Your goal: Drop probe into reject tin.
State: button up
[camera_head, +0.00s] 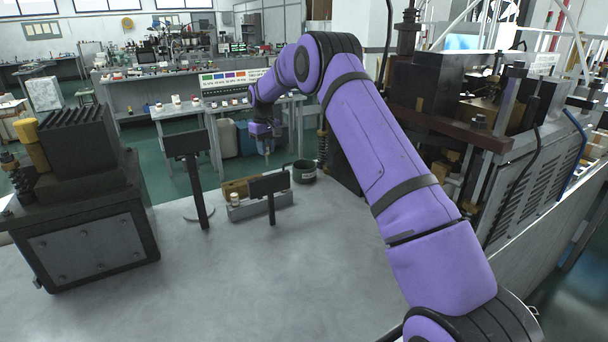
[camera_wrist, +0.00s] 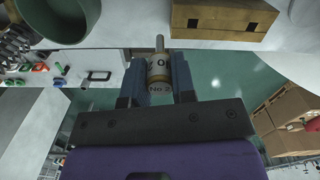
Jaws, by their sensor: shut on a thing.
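My gripper (camera_head: 266,148) hangs over the far edge of the grey table, to the left of the reject tin and a little higher in the picture. In the wrist view my gripper (camera_wrist: 158,78) is shut on the probe (camera_wrist: 158,66), a small cylinder with a thin metal pin and a pale band marked "No 2". The reject tin (camera_head: 304,172), round, dark green and open-topped, stands upright at the table's far side. The tin (camera_wrist: 88,32) also shows at the top left of the wrist view, apart from the probe.
A wooden block (camera_head: 236,188) lies left of the tin, behind a grey rack (camera_head: 252,208) holding a small pale cylinder (camera_head: 235,199). Two dark panels on posts (camera_head: 186,143) (camera_head: 269,184) stand nearby. A black machine (camera_head: 85,215) is at left. The table's front is clear.

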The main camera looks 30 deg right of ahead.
jog(key=s+d, duration=0.2)
jog(key=d, duration=1.4)
jog(key=shift+s+a+f, duration=0.1)
jog(key=shift+a+f, duration=0.05)
jog(key=shift+f, duration=3.15)
jog(key=o, duration=1)
jog(key=shift+r, duration=0.1)
notch_tip(320, 180, up, 11)
jog(key=shift+f, duration=0.2)
